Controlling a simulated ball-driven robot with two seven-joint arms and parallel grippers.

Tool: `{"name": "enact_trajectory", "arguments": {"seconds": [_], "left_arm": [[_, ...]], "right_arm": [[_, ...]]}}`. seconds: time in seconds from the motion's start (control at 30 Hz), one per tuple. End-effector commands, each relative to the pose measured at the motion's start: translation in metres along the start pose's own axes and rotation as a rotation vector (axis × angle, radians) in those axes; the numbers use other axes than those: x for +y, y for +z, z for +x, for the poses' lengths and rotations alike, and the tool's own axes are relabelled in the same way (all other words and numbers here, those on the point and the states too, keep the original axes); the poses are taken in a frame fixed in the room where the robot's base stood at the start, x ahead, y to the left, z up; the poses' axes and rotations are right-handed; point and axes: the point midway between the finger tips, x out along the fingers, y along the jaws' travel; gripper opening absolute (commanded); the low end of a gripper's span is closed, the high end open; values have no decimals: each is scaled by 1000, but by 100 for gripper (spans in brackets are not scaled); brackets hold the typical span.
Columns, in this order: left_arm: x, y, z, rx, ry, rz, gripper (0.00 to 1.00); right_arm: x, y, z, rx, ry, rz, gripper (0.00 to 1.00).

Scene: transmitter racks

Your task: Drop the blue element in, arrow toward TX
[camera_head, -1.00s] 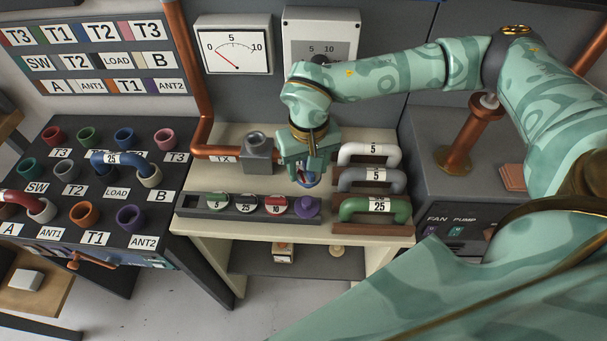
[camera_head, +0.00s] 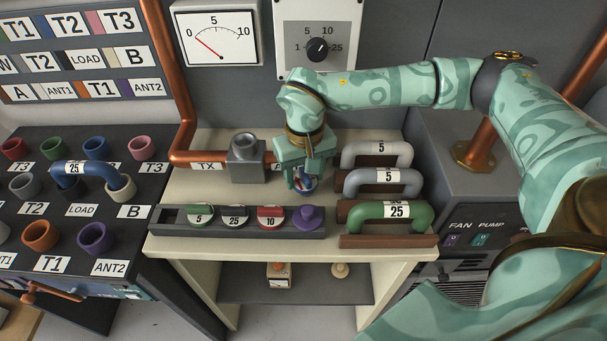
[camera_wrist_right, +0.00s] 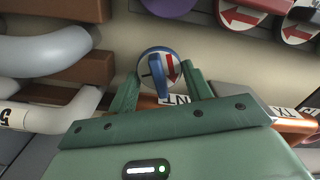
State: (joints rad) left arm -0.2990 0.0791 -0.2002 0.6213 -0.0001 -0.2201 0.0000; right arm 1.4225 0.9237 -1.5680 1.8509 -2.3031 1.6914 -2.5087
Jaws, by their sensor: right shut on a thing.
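The blue element (camera_head: 304,184) is a small round piece with a white face and a blue rim. My right gripper (camera_head: 302,176) is shut on it above the bench, just behind the purple piece. In the right wrist view the blue element (camera_wrist_right: 158,68) sits between the fingertips (camera_wrist_right: 160,88); a red arrow mark shows on its face, partly covered by a blue handle. The grey socket block (camera_head: 246,158) with a round open top stands left of the gripper on the copper pipe. The TX label (camera_head: 208,167) is on the pipe's left side. My left gripper is out of view.
A dark rack (camera_head: 170,228) in front holds green, black, red and purple pieces, with an empty slot at its left. Several U-shaped links (camera_head: 382,215) stand right of the gripper. A meter (camera_head: 216,38) and dial (camera_head: 318,48) are behind. Bare bench lies between socket and rack.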

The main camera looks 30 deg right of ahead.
Motion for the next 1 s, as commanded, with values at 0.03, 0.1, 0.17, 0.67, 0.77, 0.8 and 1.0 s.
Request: {"name": "enact_trajectory", "arguments": {"seconds": [0.03,0.1,0.17,0.67,0.77,0.8,1.0], "left_arm": [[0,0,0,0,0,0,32],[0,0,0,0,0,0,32],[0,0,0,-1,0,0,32],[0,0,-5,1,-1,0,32],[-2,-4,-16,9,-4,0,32],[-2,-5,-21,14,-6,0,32],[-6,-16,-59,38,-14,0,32]], "right_arm": [[0,0,0,0,0,0,26],[0,0,1,0,0,0,26],[0,0,3,0,0,0,52],[0,0,-6,2,0,0,71],[0,0,-20,5,-1,0,71],[0,0,-27,6,-1,0,71],[0,0,-71,7,-1,0,71]]}}
